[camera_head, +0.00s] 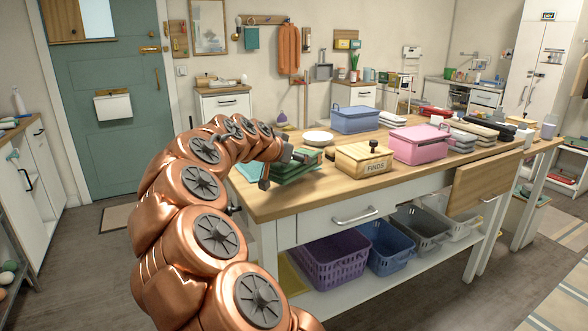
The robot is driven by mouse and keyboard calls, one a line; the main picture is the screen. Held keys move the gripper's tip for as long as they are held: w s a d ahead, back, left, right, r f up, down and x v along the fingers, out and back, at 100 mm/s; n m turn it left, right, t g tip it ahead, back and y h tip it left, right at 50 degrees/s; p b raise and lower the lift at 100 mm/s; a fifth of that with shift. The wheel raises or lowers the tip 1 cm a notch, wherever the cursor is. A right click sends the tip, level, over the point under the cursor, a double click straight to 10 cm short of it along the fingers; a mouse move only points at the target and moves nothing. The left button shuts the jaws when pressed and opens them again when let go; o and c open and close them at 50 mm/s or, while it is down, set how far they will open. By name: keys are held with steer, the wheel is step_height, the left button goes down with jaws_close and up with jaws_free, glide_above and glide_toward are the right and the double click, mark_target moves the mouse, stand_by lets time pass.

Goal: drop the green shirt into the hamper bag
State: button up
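A stack of folded green cloth (296,172), which may include the green shirt, lies on the near left corner of the wooden table. I cannot make out a single shirt in it. My copper arm curves up from the bottom and reaches over this corner. My gripper (282,170) is at the stack, with its dark fingers spread apart and no cloth visibly lifted. Whether the fingers touch the cloth is unclear. I cannot identify a hamper bag in this view.
The table (300,198) holds a FINDS box (362,164), a pink case (420,143), a blue box (355,120) and white plates (318,138). Purple (330,262), blue (388,249) and grey baskets (420,231) sit on its lower shelf. Floor is clear at left.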

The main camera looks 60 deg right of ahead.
mark_target(280, 164)
steer(key=shift+f, duration=1.7)
steer(key=shift+f, duration=0.1)
steer(key=o, duration=1.3)
steer(key=shift+c, duration=0.2)
steer(key=v, duration=1.1)
steer(key=shift+w+a, duration=0.1)
steer(key=shift+a, duration=0.05)
steer(key=shift+a+r, duration=0.25)
steer(key=shift+r, duration=0.05)
